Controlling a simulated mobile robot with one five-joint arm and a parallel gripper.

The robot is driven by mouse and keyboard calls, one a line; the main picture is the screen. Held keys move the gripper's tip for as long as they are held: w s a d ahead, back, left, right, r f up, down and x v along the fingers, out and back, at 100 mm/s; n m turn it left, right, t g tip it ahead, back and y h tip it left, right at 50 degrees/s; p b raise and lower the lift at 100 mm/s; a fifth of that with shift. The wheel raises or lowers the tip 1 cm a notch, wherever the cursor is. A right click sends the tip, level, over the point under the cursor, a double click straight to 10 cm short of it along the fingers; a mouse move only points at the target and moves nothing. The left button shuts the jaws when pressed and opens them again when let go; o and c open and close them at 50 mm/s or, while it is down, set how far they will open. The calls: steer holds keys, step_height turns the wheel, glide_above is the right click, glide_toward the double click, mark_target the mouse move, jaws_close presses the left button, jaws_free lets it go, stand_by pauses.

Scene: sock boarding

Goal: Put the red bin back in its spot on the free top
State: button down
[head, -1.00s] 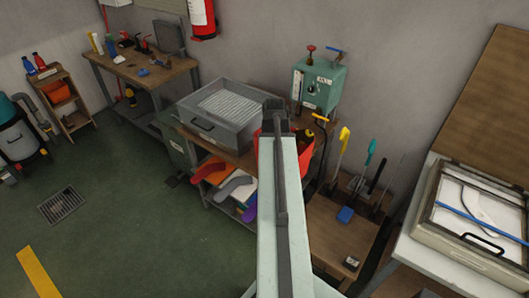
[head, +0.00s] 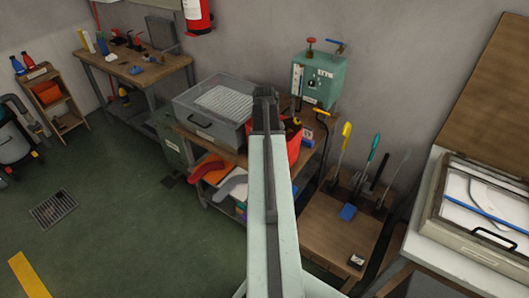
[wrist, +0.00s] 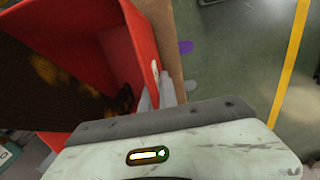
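The red bin (head: 294,146) shows in the head view just right of my arm's far end, partly hidden by it, at the wooden bench top (head: 318,130). In the wrist view the red bin (wrist: 118,45) fills the upper left, open side visible, with a dark inside and blurred yellow-orange patches. My gripper (head: 266,97) is at the bin's near left side. Grey finger parts sit against the bin's wall in the wrist view, and it appears shut on that wall. The fingertips are mostly hidden. I cannot tell whether the bin's base touches the bench.
A grey lidded tray box (head: 205,127) stands left of the bin, and a green control box (head: 319,80) behind it. Orange and grey socks (head: 208,168) lie on the shelf below. A lower wooden stand (head: 330,235) with upright tools is at right. Floor at left is open.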

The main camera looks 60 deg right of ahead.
steer(key=shift+w+f, duration=0.1)
steer(key=shift+f, duration=0.35)
steer(key=shift+f, duration=0.2)
steer(key=c, duration=1.7)
jaws_free()
steer(key=shift+r, duration=0.1)
steer(key=r+p, duration=1.2)
steer(key=shift+a+r, duration=0.15)
steer(key=shift+a, duration=0.1)
